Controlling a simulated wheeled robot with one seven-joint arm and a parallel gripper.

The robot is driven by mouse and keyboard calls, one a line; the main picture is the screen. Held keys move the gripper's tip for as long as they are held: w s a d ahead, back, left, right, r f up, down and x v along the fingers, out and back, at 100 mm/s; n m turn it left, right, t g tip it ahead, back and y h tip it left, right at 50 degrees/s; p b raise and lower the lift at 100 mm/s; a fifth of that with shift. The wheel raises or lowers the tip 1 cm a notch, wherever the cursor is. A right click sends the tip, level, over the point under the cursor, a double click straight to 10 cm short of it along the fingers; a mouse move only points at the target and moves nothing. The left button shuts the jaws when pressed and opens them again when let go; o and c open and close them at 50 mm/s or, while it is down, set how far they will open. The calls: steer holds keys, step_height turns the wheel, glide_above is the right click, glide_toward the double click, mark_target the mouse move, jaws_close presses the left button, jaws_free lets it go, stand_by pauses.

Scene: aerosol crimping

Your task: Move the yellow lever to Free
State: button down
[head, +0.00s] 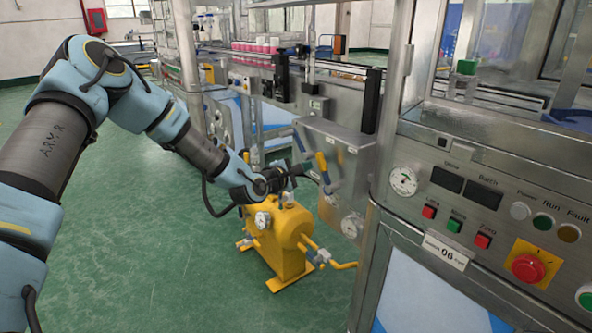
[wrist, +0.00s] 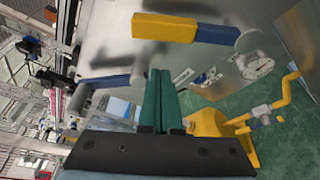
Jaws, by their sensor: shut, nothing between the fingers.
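The yellow lever (wrist: 163,27) shows large at the top of the wrist view, with a blue section beside a round metal pivot on a steel panel. In the head view the yellow lever (head: 321,161) stands on the panel front. A blue lever (wrist: 108,81) is to the left of my fingers in the wrist view; it also shows in the head view (head: 299,141). My gripper (wrist: 159,72) is shut and empty, its green fingers just below the yellow lever in the picture. I cannot tell whether they touch anything. The panel's position labels are unreadable.
A yellow tank with pipes (head: 285,240) stands on the green floor below the panel. A gauge (wrist: 257,67) sits by the lever. A control console (head: 480,215) with buttons is at the right. Open floor (head: 130,230) lies to the left.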

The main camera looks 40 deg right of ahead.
mark_target(320, 166)
steer(key=shift+s+a+r+p, duration=0.1)
steer(key=shift+s+r, duration=0.25)
steer(key=shift+s, duration=0.2)
steer(key=shift+s+a+r+p, duration=0.15)
steer(key=shift+s+r, duration=0.15)
steer(key=shift+s, duration=0.3)
steer(key=shift+s+d+r+p, duration=0.1)
steer(key=shift+s+r, duration=0.25)
steer(key=shift+s, duration=0.2)
steer(key=shift+s+a+r+m+b, duration=0.15)
steer(key=shift+s+m+b, duration=0.2)
steer(key=shift+m+b, duration=0.2)
steer(key=s+m+b, duration=0.1)
steer(key=b, duration=0.1)
steer(key=s+m+t+h+b, duration=0.1)
steer(key=m+b, duration=0.1)
steer(key=shift+s+r, duration=0.25)
steer(key=shift+r, duration=0.15)
steer(key=s+m+b, duration=0.1)
steer(key=m+b, duration=0.1)
steer(key=s+m+h+b, duration=0.1)
steer(key=m+b, duration=0.1)
steer(key=s+m+h+b, duration=0.1)
steer(key=m+b, duration=0.1)
steer(key=shift+s+a+r, duration=0.1)
steer(key=shift+s+r, duration=0.05)
steer(key=shift+s, duration=0.15)
steer(key=shift+s+b, duration=0.45)
steer(key=shift+b, duration=0.05)
steer(key=shift+r, duration=0.1)
